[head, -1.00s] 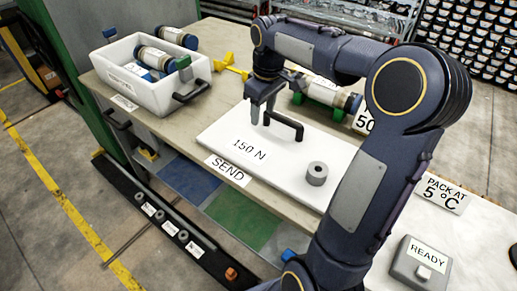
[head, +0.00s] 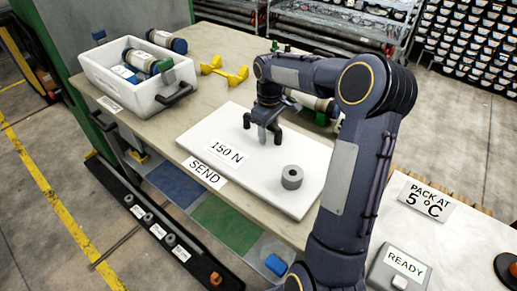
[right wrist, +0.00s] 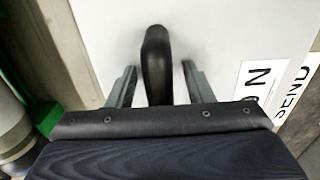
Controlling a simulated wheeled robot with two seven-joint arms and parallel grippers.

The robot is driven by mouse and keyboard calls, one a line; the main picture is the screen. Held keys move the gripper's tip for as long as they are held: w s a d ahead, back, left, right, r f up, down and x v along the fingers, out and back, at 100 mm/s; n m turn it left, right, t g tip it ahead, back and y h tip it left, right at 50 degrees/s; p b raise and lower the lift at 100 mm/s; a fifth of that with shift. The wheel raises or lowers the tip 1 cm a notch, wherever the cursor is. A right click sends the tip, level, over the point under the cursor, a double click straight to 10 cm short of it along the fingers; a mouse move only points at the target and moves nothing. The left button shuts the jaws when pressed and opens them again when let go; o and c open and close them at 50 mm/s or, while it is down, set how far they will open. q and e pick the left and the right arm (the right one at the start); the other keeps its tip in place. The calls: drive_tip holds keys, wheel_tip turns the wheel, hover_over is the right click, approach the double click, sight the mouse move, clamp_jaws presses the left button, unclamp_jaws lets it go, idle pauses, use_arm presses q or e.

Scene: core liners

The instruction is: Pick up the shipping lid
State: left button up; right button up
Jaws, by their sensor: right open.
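The shipping lid (head: 240,181) is a white slab lying flat on the bench, marked "150 N". Its black handle (head: 247,121) stands up near the far side, and my right gripper hides part of it. My right gripper (head: 268,137) is open, fingers pointing down at the handle. In the right wrist view the handle (right wrist: 156,65) stands between the two open fingers (right wrist: 156,85), with a gap on either side. I cannot tell whether the fingers touch the lid. My left gripper is not in view.
A grey ring-shaped weight (head: 292,177) sits on the lid's right part. A white tub (head: 120,83) of capped cylinders stands at the back left. Yellow cradles (head: 224,70) lie behind the lid. A capped tube (head: 314,102) lies behind my right arm. A grey "READY" box (head: 398,268) is front right.

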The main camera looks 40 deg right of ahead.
drive_tip(key=shift+c, duration=0.5)
clamp_jaws()
drive_tip(key=shift+r, duration=0.1)
drive_tip(key=shift+r, duration=0.1)
